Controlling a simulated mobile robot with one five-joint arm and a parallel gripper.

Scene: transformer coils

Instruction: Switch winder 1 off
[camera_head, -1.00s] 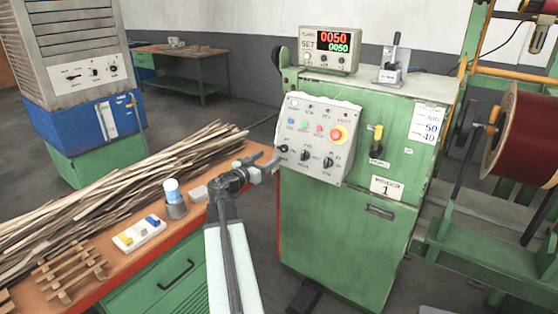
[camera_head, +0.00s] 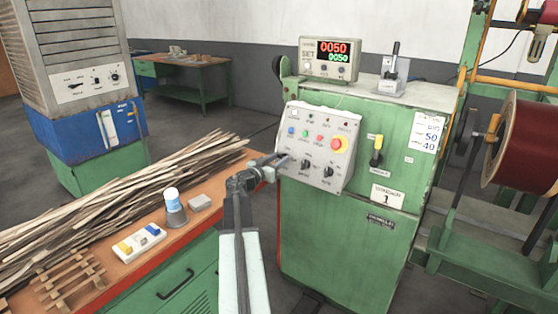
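Winder 1 is a green cabinet (camera_head: 345,235) with a white plate (camera_head: 387,196) bearing the number 1. Its tilted grey control panel (camera_head: 318,145) carries small coloured buttons, a red and yellow button (camera_head: 337,145) and several black rotary knobs, such as the middle knob (camera_head: 306,165). A yellow-tipped lever (camera_head: 377,145) is on the cabinet front. My gripper (camera_head: 280,160) is at the panel's lower left edge. Its fingertips overlap the leftmost knob, so contact and opening are unclear.
A dark red coil (camera_head: 525,145) stands at right. Floor shows between bench and cabinet.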

